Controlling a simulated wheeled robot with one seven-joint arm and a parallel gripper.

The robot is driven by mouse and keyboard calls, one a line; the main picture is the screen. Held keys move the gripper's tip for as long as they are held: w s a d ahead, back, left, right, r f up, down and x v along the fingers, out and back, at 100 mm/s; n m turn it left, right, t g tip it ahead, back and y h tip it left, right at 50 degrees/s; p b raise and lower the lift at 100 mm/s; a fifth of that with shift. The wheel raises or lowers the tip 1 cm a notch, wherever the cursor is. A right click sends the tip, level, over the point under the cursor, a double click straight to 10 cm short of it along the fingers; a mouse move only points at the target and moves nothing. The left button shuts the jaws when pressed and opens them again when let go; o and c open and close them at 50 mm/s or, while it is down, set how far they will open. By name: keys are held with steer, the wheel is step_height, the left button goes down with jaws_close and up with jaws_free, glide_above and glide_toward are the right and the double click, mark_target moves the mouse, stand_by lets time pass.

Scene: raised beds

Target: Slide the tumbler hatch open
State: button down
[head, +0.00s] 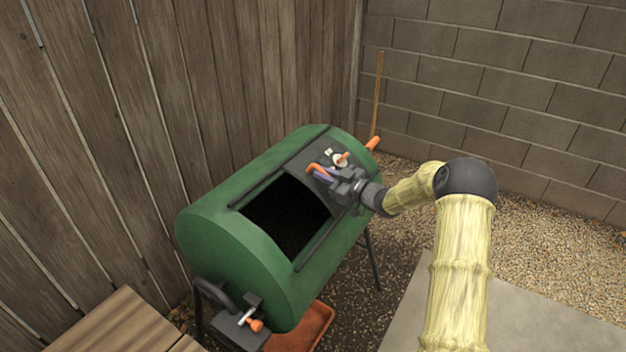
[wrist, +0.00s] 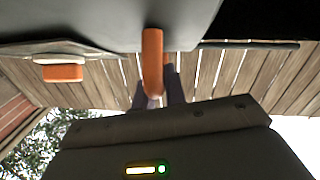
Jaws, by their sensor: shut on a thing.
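The green tumbler (head: 205,239) lies on its side on a dark stand. Its dark hatch panel (head: 305,160) sits at the right end of the opening (head: 284,214), which shows black inside. The hatch also fills the upper part of the wrist view (wrist: 100,20). An orange handle (head: 318,169) stands on the hatch; it shows in the wrist view (wrist: 152,60) too. My gripper (head: 328,176) is at the handle and shut on it. In the wrist view the fingers (wrist: 161,92) reach the handle's lower part; their tips are partly hidden.
An orange-handled latch (head: 343,156) is on the tumbler beside the hatch. Another orange-knobbed part (head: 252,322) is at the near end. An orange-brown tray (head: 308,330) lies below. A wooden fence (head: 120,130) and block wall (head: 510,90) stand close behind. Gravel is open at right.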

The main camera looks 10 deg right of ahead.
steer(key=shift+w+d, duration=0.25)
steer(key=shift+w, duration=0.05)
steer(key=c, duration=1.5)
jaws_free()
steer(key=shift+o, duration=0.2)
steer(key=b+v, duration=0.1)
steer(key=v, duration=1.6)
steer(key=shift+d, duration=0.2)
